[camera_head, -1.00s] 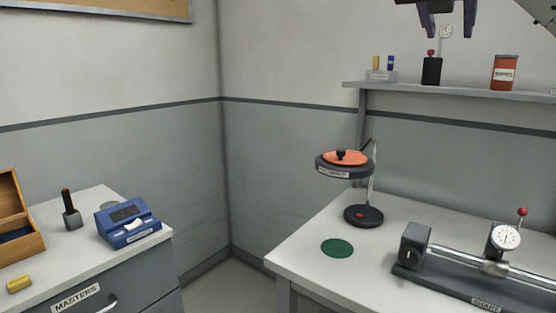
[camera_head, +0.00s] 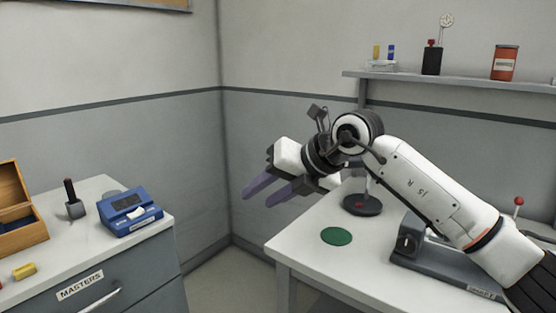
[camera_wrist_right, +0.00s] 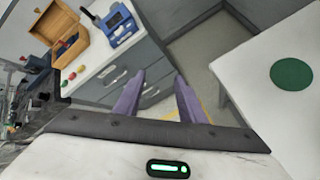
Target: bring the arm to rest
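My right arm reaches in from the lower right in the head view, and its gripper (camera_head: 266,192) hangs in the air between the two benches. The gripper's two purple fingers are apart with nothing between them. In the right wrist view the open fingers (camera_wrist_right: 156,90) point toward the floor gap beside the drawer cabinet. My left gripper is not in view.
The right bench (camera_head: 310,262) carries a green disc (camera_head: 336,236). The left cabinet (camera_head: 128,262) carries a blue device (camera_head: 132,212), a dark stamp-like tool (camera_head: 73,204), a yellow cylinder (camera_head: 25,271) and an open wooden box (camera_head: 22,222). A wall shelf (camera_head: 455,88) holds several small items.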

